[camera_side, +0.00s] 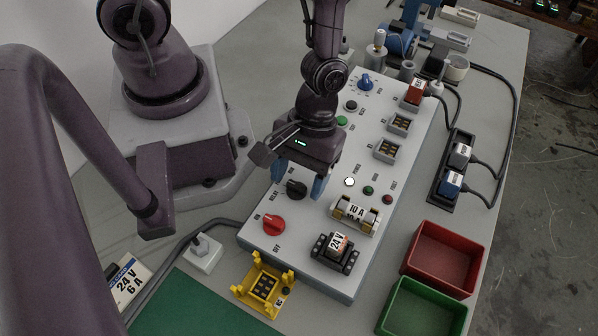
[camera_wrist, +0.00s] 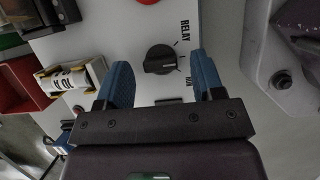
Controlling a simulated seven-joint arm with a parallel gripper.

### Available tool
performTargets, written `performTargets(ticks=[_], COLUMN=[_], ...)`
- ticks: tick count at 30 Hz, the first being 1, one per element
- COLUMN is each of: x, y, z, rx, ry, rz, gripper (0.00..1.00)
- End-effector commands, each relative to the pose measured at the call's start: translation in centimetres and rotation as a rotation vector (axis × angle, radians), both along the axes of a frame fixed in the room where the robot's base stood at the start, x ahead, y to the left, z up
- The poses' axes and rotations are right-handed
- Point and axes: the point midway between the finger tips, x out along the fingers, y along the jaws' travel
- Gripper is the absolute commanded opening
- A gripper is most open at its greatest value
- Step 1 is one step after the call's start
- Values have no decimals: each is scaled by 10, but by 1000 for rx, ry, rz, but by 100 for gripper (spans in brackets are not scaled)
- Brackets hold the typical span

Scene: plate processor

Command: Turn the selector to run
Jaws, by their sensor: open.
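A black rotary selector knob (camera_side: 296,189) sits on the light grey control panel (camera_side: 300,225). In the wrist view the knob (camera_wrist: 160,60) has a label reading RELAY beside it and a second label, partly cut off by my gripper and hard to read. The knob's bar lies roughly across the wrist picture. My gripper (camera_side: 298,182) is open, its two blue fingers pointing down at the panel. In the wrist view the fingers (camera_wrist: 162,68) stand on either side of the knob, with gaps on both sides. Whether the fingertips reach the knob's height is unclear.
A red knob (camera_side: 273,224) by an OFF label is nearby. The panel also holds a 10 A fuse block (camera_side: 354,213), a 24 V module (camera_side: 336,250), small lamps and a blue knob (camera_side: 365,82). Red (camera_side: 440,258) and green (camera_side: 424,308) bins stand at the right.

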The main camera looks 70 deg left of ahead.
Motion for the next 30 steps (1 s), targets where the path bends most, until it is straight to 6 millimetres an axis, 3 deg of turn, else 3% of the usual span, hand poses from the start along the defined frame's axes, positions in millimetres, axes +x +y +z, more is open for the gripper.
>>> performTargets(ticks=[8,15,30], x=[0,0,1], y=[0,0,-1], z=[-1,-1,-1], rx=[0,0,2], ry=[0,0,-1], rz=[-1,0,-133], gripper=[62,12,12])
